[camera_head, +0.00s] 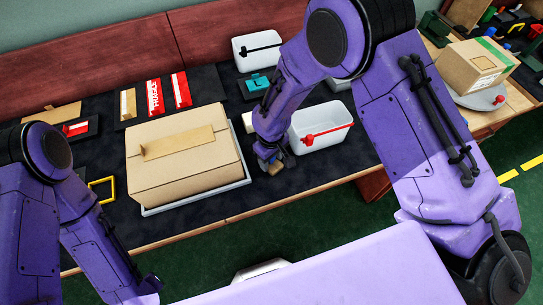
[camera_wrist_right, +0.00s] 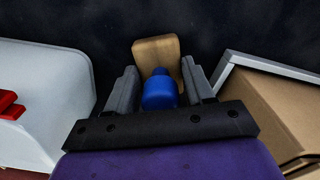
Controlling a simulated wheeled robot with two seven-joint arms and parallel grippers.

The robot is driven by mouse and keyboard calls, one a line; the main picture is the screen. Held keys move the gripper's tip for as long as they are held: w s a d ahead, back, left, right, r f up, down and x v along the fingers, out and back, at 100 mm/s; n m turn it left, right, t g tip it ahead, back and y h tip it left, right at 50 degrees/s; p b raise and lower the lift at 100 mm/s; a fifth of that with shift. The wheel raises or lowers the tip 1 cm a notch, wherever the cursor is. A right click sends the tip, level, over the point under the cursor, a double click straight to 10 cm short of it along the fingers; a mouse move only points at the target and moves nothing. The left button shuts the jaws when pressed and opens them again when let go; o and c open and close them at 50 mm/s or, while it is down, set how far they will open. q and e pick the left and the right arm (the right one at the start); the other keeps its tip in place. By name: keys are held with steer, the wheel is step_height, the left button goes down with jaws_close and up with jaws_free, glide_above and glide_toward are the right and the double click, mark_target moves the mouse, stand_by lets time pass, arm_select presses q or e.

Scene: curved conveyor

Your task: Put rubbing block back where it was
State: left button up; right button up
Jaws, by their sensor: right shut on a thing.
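The rubbing block is a tan block with a blue knob. In the right wrist view its tan part (camera_wrist_right: 155,48) lies beyond the fingertips and its blue knob (camera_wrist_right: 160,92) sits between the fingers. My right gripper (camera_wrist_right: 160,82) is shut on the knob. In the head view my right gripper (camera_head: 268,155) points down over the dark mat, and the tan block (camera_head: 275,168) shows just below it, between the cardboard box and a white bin. Whether the block touches the mat is unclear. My left gripper (camera_head: 148,288) is low at the left, its fingers not clear.
A large cardboard box (camera_head: 185,180) on a light tray is just left of my right gripper. A white bin with a red handle (camera_head: 320,125) is just right. Another white bin (camera_head: 255,52) and a teal item (camera_head: 258,82) are behind. Bare mat (camera_head: 270,195) lies in front.

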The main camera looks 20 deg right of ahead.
steer(key=shift+f, duration=0.2)
steer(key=o, duration=1.1)
steer(key=shift+c, duration=0.2)
steer(key=shift+r, duration=0.25)
step_height(320, 180, up, 12)
steer(key=shift+b, duration=0.55)
